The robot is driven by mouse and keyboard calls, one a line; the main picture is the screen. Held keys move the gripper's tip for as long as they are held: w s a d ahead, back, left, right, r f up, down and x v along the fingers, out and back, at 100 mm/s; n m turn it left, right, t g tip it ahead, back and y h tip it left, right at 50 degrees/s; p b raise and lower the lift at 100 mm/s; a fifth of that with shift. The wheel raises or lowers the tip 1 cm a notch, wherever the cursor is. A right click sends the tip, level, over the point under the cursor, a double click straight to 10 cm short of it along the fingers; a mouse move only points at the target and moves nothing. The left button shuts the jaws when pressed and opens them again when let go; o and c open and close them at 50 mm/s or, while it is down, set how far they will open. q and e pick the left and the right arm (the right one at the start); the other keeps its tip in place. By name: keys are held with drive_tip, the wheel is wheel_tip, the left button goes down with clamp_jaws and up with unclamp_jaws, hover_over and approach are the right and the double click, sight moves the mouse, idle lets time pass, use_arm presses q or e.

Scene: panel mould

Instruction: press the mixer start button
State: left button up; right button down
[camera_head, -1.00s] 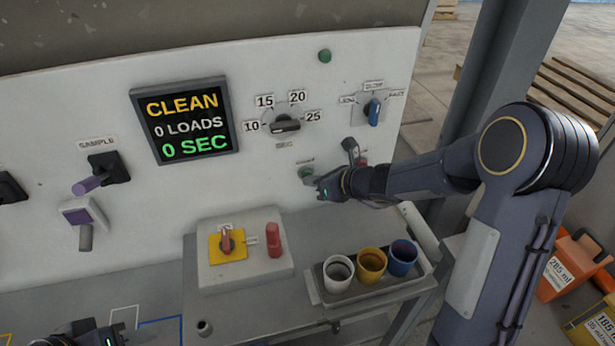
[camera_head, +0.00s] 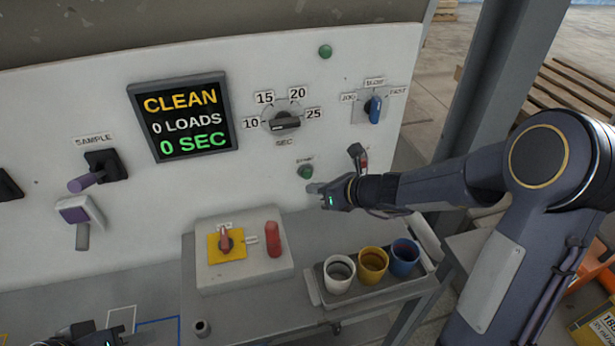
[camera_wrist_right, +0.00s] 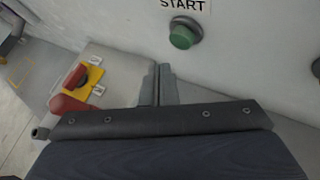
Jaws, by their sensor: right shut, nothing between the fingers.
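The green start button (camera_head: 306,171) is on the white panel under a small label. In the right wrist view the same green button (camera_wrist_right: 182,38) shows below the word START, above and slightly right of the fingertips. My right gripper (camera_head: 314,188) is shut and empty, just below the button in the head view and apart from it. Its two fingers lie together in the right wrist view (camera_wrist_right: 158,84). Part of my left gripper (camera_head: 100,338) shows at the bottom left edge, its fingers not clear.
A display (camera_head: 183,117) reads CLEAN, 0 LOADS, 0 SEC. A seconds dial (camera_head: 284,122) and a blue selector (camera_head: 374,110) are on the panel. Below, a box with a red switch on yellow (camera_head: 226,242) stands beside a tray (camera_head: 372,292) holding three cups.

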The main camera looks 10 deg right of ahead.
drive_tip(key=s, duration=0.3)
drive_tip(key=shift+s+b, duration=0.25)
drive_tip(key=shift+b, duration=0.15)
idle(0.5)
drive_tip(key=s+a+r+n+g+y, duration=0.1)
drive_tip(key=s+r+n, duration=0.3)
drive_tip(key=s+n, duration=0.35)
drive_tip(key=s+a+r+n+g+y, duration=0.1)
drive_tip(key=s+r+n, duration=0.3)
drive_tip(key=s+n, duration=0.4)
drive_tip(key=s+d+f+n+g+h, duration=0.1)
drive_tip(key=s+d+f+n+h, duration=0.1)
drive_tip(key=s+n, duration=0.3)
drive_tip(key=s+d+f+n+h, duration=0.2)
drive_tip(key=s+d+n+h, duration=0.2)
drive_tip(key=n, duration=0.4)
drive_tip(key=shift+s+d+n+g, duration=0.4)
drive_tip(key=shift+s+d, duration=0.15)
drive_tip(key=shift+s, duration=0.15)
